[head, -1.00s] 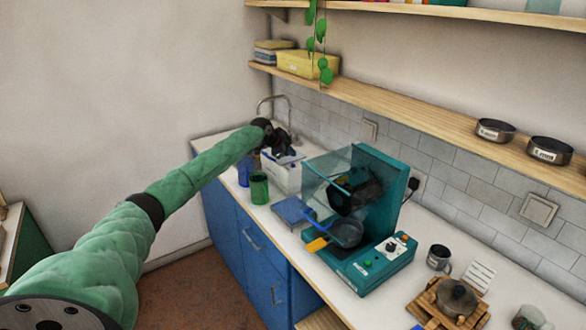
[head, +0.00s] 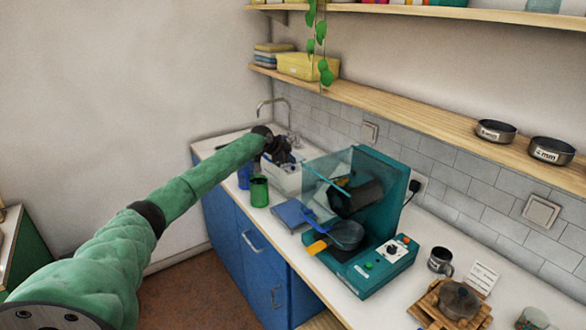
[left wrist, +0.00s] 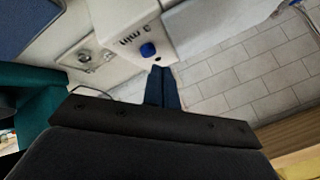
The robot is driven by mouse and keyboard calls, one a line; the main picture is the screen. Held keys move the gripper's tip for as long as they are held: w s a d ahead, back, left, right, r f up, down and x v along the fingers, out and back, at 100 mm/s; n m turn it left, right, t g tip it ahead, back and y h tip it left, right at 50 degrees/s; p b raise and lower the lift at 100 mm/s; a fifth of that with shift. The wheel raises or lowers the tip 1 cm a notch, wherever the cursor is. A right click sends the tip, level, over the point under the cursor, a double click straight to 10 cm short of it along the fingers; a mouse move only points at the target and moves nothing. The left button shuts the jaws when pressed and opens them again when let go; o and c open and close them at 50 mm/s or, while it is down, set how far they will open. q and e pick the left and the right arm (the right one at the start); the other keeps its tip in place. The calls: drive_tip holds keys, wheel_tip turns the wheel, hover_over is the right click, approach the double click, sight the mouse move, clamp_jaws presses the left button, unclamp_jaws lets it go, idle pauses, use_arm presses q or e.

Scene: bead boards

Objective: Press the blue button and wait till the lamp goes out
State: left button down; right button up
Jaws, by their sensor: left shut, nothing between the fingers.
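The blue button (left wrist: 148,49) sits on a white box (left wrist: 190,25) marked "3 min" in the left wrist view. A small dark dot lies beside the button; I cannot tell if it is the lamp, and no lit lamp shows. In the head view the white box (head: 286,182) stands at the far end of the counter, its button hidden. My left gripper (left wrist: 160,70) is shut and empty, its fingertips just short of the button in the picture; I cannot tell whether they touch the box. It also shows above the box in the head view (head: 284,157).
A green cup (head: 259,191) and a blue cup (head: 244,174) stand in front of the box. A teal machine (head: 384,260) with a clear cover and a pan (head: 346,235) stands to its right. A tap (head: 272,104) rises behind. A wooden shelf (head: 420,122) runs above.

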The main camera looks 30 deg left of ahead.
idle(1.0)
idle(0.4)
use_arm(q)
drive_tip(key=shift+f+b, duration=0.35)
drive_tip(key=shift+f, duration=0.1)
idle(0.3)
drive_tip(key=shift+f, duration=0.35)
idle(0.4)
drive_tip(key=shift+r, duration=0.1)
idle(0.3)
drive_tip(key=shift+r, duration=0.75)
